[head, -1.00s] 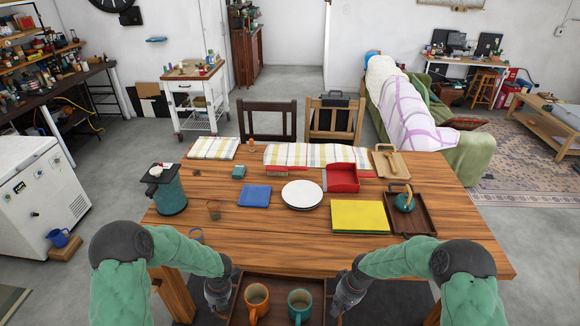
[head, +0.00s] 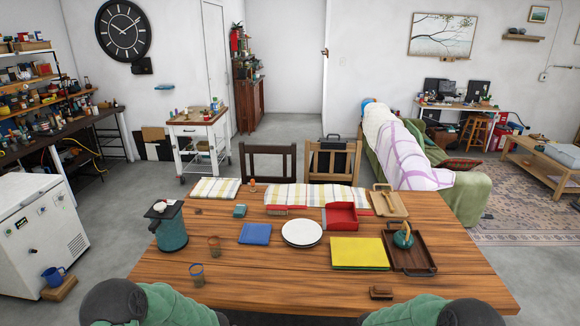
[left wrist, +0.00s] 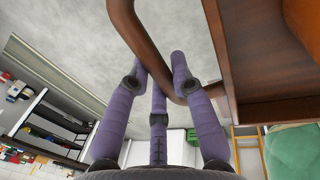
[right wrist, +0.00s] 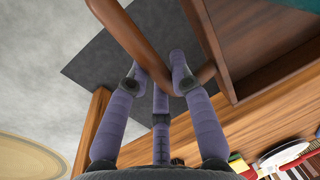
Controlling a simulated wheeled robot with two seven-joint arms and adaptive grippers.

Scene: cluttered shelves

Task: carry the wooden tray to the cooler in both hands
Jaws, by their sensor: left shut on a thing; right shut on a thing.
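Both my grippers grip the looped brown handles of a wooden tray. In the left wrist view my left gripper (left wrist: 160,85) has its fingers closed around one handle (left wrist: 135,35), beside the tray wall (left wrist: 250,45). In the right wrist view my right gripper (right wrist: 158,82) is closed around the other handle (right wrist: 120,28), beside the tray wall (right wrist: 213,45). The tray's inside and both grippers are out of the head view, below its edge. A white chest (head: 35,235), which looks like the cooler, stands on the floor at the left.
The wooden table (head: 270,275) lies in front, with a teal jug (head: 170,230), plates (head: 302,233), a yellow mat (head: 358,253) and another tray (head: 415,262) holding a teal teapot (head: 403,236). Grey floor shows between chest and table.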

